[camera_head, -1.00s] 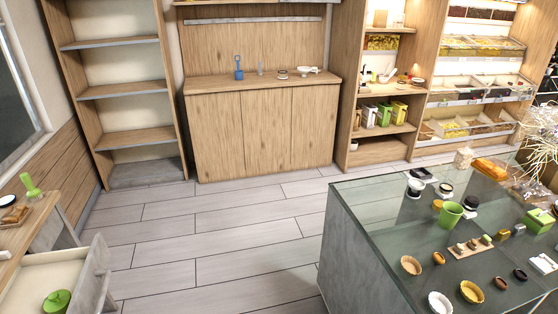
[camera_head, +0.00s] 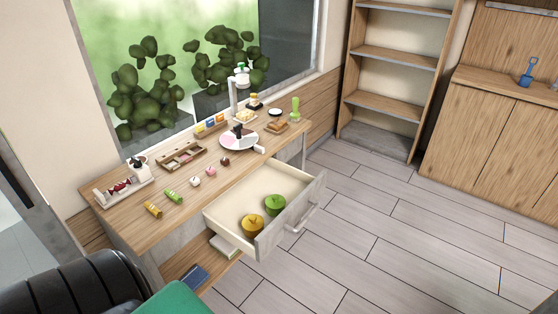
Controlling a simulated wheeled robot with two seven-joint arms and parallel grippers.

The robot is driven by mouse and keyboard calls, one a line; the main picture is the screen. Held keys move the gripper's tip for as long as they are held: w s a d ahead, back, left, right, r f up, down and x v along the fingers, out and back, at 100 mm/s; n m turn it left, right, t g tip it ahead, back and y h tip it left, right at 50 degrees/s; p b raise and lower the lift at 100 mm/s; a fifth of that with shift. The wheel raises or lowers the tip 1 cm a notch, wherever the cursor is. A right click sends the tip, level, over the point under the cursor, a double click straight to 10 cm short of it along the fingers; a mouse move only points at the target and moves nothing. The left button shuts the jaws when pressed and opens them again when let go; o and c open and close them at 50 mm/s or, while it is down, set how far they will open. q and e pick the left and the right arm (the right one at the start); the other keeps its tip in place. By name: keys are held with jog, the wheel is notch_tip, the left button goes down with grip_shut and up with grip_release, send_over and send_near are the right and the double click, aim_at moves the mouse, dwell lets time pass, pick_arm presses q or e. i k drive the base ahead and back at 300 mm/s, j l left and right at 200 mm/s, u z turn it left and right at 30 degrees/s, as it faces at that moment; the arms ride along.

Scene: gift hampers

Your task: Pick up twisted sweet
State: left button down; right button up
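Small sweets lie on the wooden desk (camera_head: 135,228) under the window. A yellow striped sweet (camera_head: 153,210) and a green sweet (camera_head: 174,196) lie near its left front. Dark red wrapped pieces (camera_head: 120,188) sit in a pale tray at the desk's left end. White (camera_head: 194,181), pink (camera_head: 211,170) and brown (camera_head: 225,161) small pieces lie in a row to the right. At this size I cannot tell for sure which is the twisted sweet. Neither of my grippers is in view.
An open drawer (camera_head: 231,238) juts from the desk's front, holding a yellow (camera_head: 252,225) and a green (camera_head: 275,204) lidded pot. A divided wooden box (camera_head: 181,157) and a white scale-like device (camera_head: 239,140) stand behind the sweets. The floor to the right is clear.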

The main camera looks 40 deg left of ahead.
aim_at(120, 186)
jog(key=u, duration=2.45)
